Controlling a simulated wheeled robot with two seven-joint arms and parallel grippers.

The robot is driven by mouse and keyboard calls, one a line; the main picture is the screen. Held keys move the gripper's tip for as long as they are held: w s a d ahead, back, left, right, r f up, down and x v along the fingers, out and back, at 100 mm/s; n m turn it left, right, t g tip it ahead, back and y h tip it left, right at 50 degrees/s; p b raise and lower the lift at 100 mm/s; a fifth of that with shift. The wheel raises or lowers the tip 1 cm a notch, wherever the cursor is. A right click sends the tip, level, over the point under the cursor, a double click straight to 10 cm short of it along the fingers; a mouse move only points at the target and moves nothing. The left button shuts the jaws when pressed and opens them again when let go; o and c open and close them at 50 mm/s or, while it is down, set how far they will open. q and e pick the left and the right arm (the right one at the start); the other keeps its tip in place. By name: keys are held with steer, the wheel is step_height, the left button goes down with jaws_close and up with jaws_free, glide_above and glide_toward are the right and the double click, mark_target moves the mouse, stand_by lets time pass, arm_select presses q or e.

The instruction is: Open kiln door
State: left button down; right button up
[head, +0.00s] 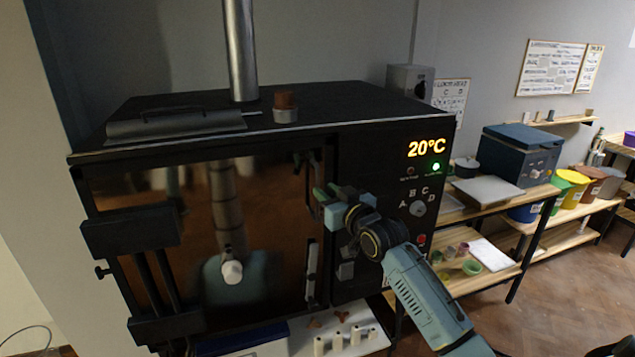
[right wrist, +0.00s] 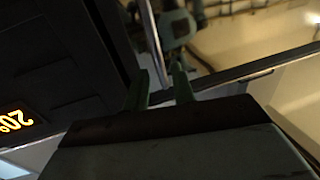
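The kiln (head: 250,125) is a large black box with a shiny, mirror-like front door (head: 260,190). The door looks closed, lying flush with the front. A vertical metal handle bar (head: 312,268) runs along the door's right edge, its upper part hidden behind my right gripper (head: 326,204). My right gripper is at the upper part of this handle. In the right wrist view its two greenish fingers stand apart, with a metal bar (right wrist: 154,42) showing between them. I cannot tell whether either finger touches the bar. My left gripper is not in view.
The kiln's control panel, right of the door, shows a lit 20°C display (head: 426,148) and a dial (head: 417,208). A black bracket (head: 132,232) sticks out on the door's left. Shelves (head: 500,275) with pots stand to the right. White cylinders (head: 338,341) sit below the kiln.

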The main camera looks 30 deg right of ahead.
steer(key=shift+w+d, duration=0.1)
steer(key=shift+w, duration=2.4)
jaws_close()
